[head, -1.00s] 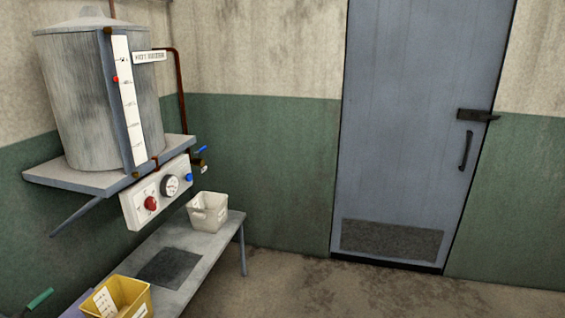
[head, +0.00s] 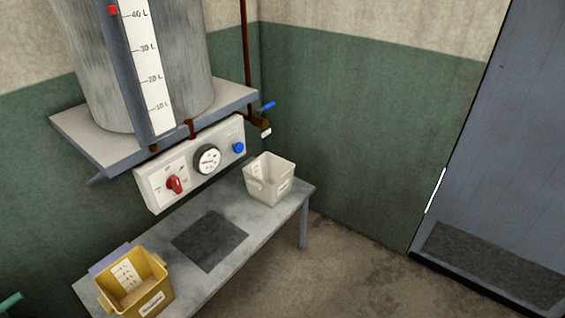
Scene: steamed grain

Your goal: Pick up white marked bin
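The white bin (head: 271,182) stands upright at the far right end of the grey metal bench (head: 222,272), below a tap with a blue handle (head: 267,107). Neither of my grippers shows in the head view.
A yellow bin (head: 152,302) with a white scale strip stands at the bench's near end. A dark square plate (head: 210,241) lies between the bins. A control panel (head: 190,163) and a large metal tank (head: 185,60) on a shelf overhang the bench. Open floor (head: 350,270) lies to the right.

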